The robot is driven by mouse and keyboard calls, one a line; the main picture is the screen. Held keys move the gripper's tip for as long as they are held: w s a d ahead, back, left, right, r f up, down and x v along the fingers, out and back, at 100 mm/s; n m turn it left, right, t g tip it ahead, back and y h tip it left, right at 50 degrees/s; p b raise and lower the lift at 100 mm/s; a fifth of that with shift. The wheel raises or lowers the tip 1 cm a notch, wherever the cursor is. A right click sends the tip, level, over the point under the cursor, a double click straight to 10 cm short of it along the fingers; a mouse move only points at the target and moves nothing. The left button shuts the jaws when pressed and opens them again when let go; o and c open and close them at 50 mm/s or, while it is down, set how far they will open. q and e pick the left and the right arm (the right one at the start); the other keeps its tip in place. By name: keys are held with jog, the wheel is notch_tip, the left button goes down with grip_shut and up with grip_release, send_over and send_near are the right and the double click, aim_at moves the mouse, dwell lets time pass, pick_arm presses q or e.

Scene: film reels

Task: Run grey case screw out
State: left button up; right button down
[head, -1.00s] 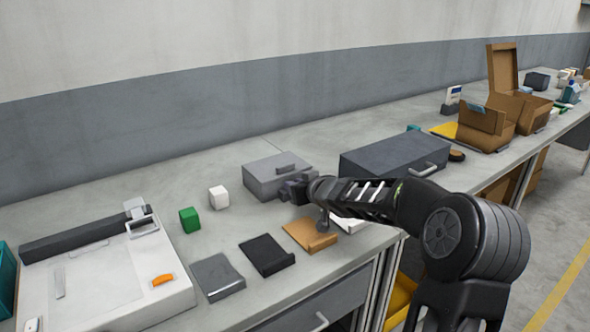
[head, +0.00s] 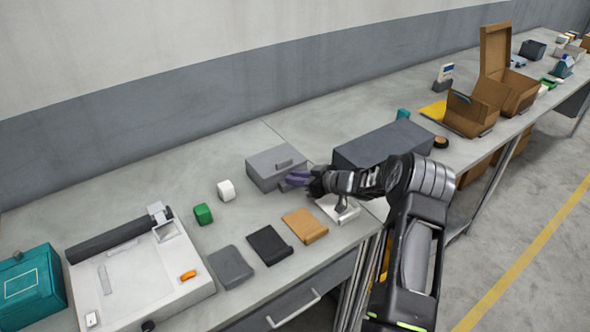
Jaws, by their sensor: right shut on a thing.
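The grey case (head: 268,180) stands on the bench, a closed box with a darker handle on its lid. My right gripper (head: 294,180) is at the case's front right side, its fingers close against it. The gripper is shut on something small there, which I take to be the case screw. The screw itself is hidden by the fingers and too small to make out. My left gripper is not in view.
A larger dark grey box (head: 375,145) stands right of the case, behind my right arm. Green (head: 203,214) and white (head: 226,190) blocks sit to the left. Dark grey (head: 231,267), black (head: 268,246) and tan (head: 305,226) flat pieces lie in front.

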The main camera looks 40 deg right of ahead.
jog(key=shift+w+d+r+n+y, duration=0.1)
jog(key=shift+d+r+n+y, duration=0.15)
jog(key=shift+n+y, duration=0.4)
jog(key=shift+g, duration=0.3)
jog(key=c, duration=1.3)
grip_release()
jog(key=shift+f, duration=0.1)
jog(key=shift+m+h, duration=0.35)
jog(key=shift+h, duration=0.1)
